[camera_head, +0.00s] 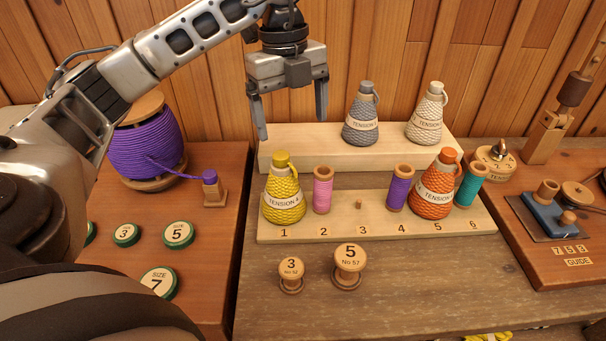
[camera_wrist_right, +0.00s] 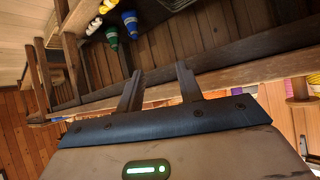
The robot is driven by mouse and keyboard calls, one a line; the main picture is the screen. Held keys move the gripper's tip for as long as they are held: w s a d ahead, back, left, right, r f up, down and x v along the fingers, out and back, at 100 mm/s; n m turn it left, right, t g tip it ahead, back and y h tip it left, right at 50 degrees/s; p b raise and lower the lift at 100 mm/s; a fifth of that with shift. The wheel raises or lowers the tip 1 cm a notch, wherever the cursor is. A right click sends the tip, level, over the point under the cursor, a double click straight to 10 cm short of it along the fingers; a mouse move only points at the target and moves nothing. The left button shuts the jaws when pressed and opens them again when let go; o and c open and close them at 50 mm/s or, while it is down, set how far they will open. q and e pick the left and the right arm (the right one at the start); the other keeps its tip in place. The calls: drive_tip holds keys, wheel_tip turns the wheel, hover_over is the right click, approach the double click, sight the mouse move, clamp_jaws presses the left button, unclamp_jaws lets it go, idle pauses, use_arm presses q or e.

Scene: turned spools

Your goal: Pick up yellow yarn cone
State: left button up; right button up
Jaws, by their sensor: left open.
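The yellow yarn cone (camera_head: 284,192) stands upright at position 1, the left end of the numbered pale board (camera_head: 340,232). It has a yellow cap and a white "TENSION 4" label. My left gripper (camera_head: 292,122) is open and empty, with its fingers pointing down. In the head view it appears above the yellow cone and apart from it. My right gripper (camera_wrist_right: 158,88) shows in the right wrist view with its two fingers spread apart and nothing between them. The yellow cone cannot be made out there.
On the board beside the yellow cone stand a pink spool (camera_head: 322,189), a purple spool (camera_head: 398,188), an orange cone (camera_head: 436,186) and a teal spool (camera_head: 469,187). Grey (camera_head: 361,118) and white (camera_head: 427,115) cones stand on the raised block (camera_head: 300,155) behind. Two wooden knobs (camera_head: 349,262) stand in front.

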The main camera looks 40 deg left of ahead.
sight(282, 153)
use_arm(q)
drive_tip(key=a, duration=0.1)
drive_tip(key=a+n+y, duration=0.1)
drive_tip(key=shift+w+a+r+b, duration=0.1)
drive_tip(key=shift+a+r+b, duration=0.1)
drive_tip(key=shift+a+b, duration=0.15)
wheel_tip(282, 153, down, 5)
drive_tip(key=b, duration=0.2)
drive_tip(key=shift+f+b, duration=0.15)
drive_tip(key=shift+b, duration=0.15)
wheel_tip(282, 153, down, 4)
drive_tip(key=shift+r, duration=0.25)
drive_tip(key=shift+s+d+f, duration=0.1)
drive_tip(key=shift+s+f, duration=0.1)
drive_tip(key=shift+f, duration=1.3)
drive_tip(key=shift+s+f, duration=0.15)
drive_tip(key=shift+f, duration=1.35)
drive_tip(key=shift+r, duration=0.1)
drive_tip(key=c, duration=1.7)
use_arm(e)
drive_tip(key=shift+w+a+f, duration=0.2)
drive_tip(key=shift+w+f, duration=0.1)
drive_tip(key=shift+f, duration=0.25)
